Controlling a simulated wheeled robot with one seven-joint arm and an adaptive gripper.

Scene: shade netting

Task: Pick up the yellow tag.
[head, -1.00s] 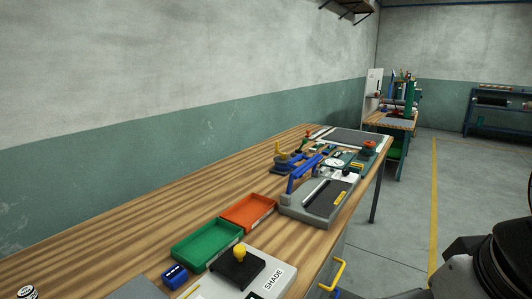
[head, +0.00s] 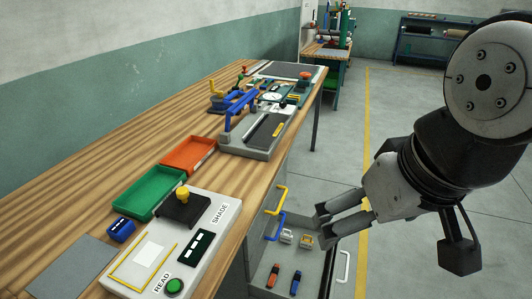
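No item is clearly readable as the yellow tag. The open drawer (head: 325,275) under the bench holds small items. Among them are a pale block (head: 286,236) and a similar block with a yellowish top (head: 306,241), too small to identify. A red-orange item (head: 272,278) and a blue item (head: 296,283) lie nearer. My gripper (head: 317,223) is above the drawer's far side, pointing left, with its two fingers apart and nothing between them.
The wooden bench (head: 75,205) carries a green tray (head: 150,192), an orange tray (head: 189,155), a grey shade-reading device (head: 206,238) and tools. The floor (head: 430,245) to the right is open.

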